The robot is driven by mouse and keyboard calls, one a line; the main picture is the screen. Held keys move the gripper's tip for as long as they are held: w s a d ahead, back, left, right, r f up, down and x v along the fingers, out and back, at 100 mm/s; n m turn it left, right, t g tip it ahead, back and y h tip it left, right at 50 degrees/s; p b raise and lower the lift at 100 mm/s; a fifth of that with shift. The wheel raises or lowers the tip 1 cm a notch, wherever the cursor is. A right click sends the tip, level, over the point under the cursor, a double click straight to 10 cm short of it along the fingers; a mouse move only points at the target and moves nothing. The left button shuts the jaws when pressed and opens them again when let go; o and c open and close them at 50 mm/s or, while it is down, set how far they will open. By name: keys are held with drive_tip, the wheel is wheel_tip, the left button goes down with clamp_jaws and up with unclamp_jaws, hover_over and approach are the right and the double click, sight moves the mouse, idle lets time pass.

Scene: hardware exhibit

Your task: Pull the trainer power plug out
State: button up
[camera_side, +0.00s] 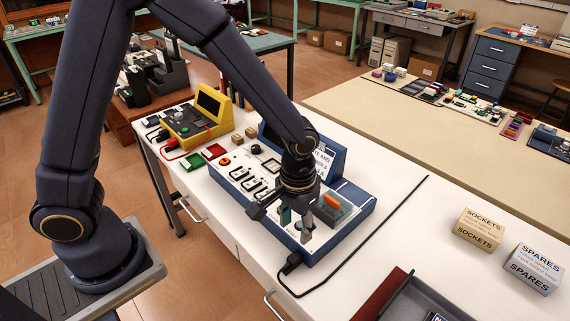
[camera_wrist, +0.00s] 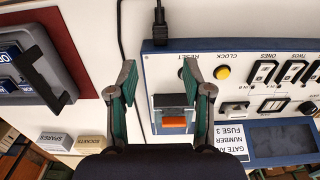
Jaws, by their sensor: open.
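The trainer (camera_side: 262,180) is a blue-sided box with a white panel on the white bench. Its black power plug (camera_side: 291,262) sits at the trainer's front edge, with a black cord running from it. In the wrist view the plug (camera_wrist: 160,30) shows at the top, seated against the blue edge (camera_wrist: 205,43), cord leading up. My gripper (camera_side: 306,222) is open and empty, pointing down over the right part of the trainer panel. In the wrist view its teal-padded fingers (camera_wrist: 158,70) are spread below the plug in the picture, apart from it. The socket is hidden.
The cord (camera_side: 370,233) curves across the bench. A grey tray (camera_side: 425,298) lies at the front right. Sockets (camera_side: 480,229) and spares (camera_side: 534,269) boxes stand right. A yellow unit (camera_side: 190,121) is behind.

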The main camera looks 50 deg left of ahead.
sight(294, 256)
wheel_tip(294, 256, down, 11)
drive_tip(key=shift+f, duration=0.1)
idle(0.3)
clamp_jaws()
idle(0.5)
